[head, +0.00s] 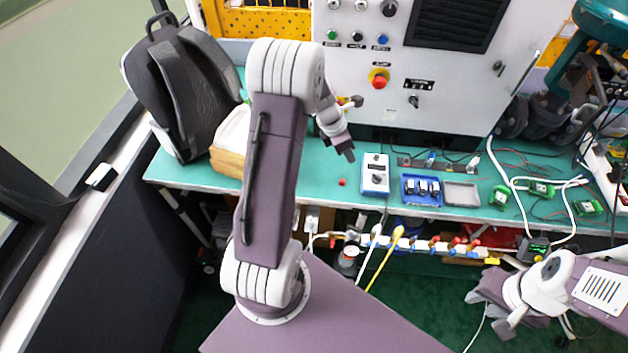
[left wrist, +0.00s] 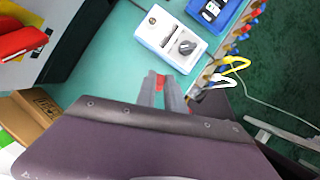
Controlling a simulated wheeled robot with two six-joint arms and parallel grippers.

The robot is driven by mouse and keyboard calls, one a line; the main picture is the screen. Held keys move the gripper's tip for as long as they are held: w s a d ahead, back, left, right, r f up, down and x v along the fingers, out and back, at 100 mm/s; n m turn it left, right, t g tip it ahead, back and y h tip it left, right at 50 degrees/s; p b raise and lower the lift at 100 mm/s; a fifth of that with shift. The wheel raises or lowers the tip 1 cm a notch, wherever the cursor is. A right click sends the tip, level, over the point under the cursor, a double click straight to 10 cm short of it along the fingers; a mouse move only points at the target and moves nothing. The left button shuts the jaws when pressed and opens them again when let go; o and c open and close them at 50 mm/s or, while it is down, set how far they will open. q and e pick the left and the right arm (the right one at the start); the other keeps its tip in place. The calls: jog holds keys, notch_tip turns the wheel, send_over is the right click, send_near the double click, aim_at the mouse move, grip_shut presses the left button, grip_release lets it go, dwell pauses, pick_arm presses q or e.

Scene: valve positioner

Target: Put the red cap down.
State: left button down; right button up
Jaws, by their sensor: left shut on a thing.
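My left gripper (head: 345,153) points down over the teal bench, left of a white box with a knob (head: 375,178). In the left wrist view, a red cap (left wrist: 160,81) shows between the fingertips (left wrist: 163,92), which are shut on it. The head view shows a small red piece (head: 342,182) just below the fingertips in the picture, against the bench top. I cannot tell whether it is the same cap. My right gripper (head: 492,308) is low at the right, off the bench's front edge; its jaw opening is unclear.
Right of the white box are a blue tray (head: 421,190) and a grey tray (head: 461,194). A control cabinet (head: 430,90) stands behind. A backpack (head: 180,85) and a wooden box (head: 228,160) are at the left. Cables and green boards lie at the right.

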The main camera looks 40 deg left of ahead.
pick_arm(q)
jog(key=b, duration=0.2)
send_over(317, 182)
jog(key=s+a, duration=0.1)
notch_tip(317, 182, down, 6)
jog(key=shift+s+f, duration=0.1)
jog(key=shift+f, duration=0.1)
notch_tip(317, 182, down, 4)
jog(key=shift+d+r+b, duration=0.1)
jog(key=shift+b, duration=0.35)
jog(key=shift+f, duration=0.2)
jog(key=c, duration=1.4)
grip_release()
jog(key=shift+c, duration=0.2)
